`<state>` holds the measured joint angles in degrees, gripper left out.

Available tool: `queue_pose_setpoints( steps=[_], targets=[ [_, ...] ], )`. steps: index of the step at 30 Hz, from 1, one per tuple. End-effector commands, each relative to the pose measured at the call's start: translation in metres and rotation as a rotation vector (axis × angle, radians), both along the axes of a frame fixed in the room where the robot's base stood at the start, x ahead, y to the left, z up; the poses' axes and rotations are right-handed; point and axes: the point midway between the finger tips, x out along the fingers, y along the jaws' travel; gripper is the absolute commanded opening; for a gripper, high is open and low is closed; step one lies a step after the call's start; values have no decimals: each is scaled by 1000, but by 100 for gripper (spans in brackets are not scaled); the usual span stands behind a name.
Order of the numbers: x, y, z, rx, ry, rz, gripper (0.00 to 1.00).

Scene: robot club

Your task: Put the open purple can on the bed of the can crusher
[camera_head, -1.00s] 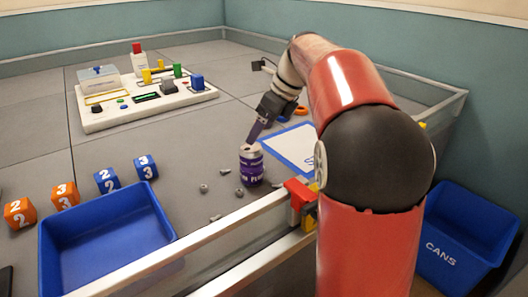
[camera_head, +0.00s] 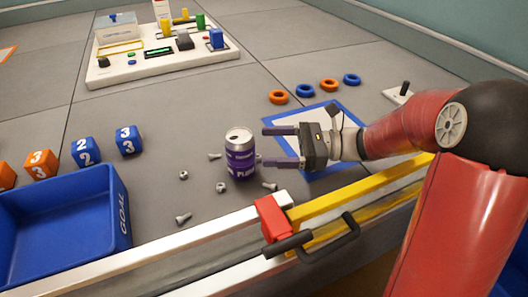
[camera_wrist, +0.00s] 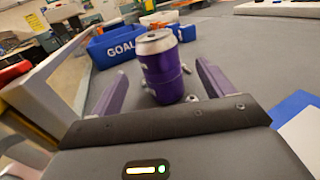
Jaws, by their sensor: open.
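The purple can (camera_head: 240,158) stands upright on the grey floor panel, with a silver top. Whether its top is open is too small to tell. My gripper (camera_head: 268,146) is open and lies level just right of the can, its two purple fingers pointing left at it. In the wrist view the can (camera_wrist: 163,72) shows ahead, between the lines of the two fingers. The fingers seem to stop short of the can or just reach it. I cannot make out a can crusher for certain in these views.
Loose bolts and nuts (camera_head: 183,218) lie around the can. A blue GOAL bin (camera_head: 122,214) and numbered cubes (camera_head: 127,140) stand left. A yellow rail with a red block (camera_head: 272,217) and black handle runs in front. Rings (camera_head: 329,85) and a control board (camera_head: 165,63) lie behind.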

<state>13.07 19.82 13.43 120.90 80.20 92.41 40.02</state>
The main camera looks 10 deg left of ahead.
Motion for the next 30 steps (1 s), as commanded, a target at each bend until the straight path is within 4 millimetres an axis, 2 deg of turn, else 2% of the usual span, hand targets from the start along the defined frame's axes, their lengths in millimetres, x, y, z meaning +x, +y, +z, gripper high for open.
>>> queue_pose_setpoints(
  steps=[11, 18, 25, 30],
  targets=[
    [-7, 39, 3, 1, -2, 5, 80],
    [-11, 72, 5, 0, -1, 4, 80],
    [-11, 74, 5, -1, -1, 2, 80],
    [-11, 74, 5, -1, -1, 2, 59]
  ],
)
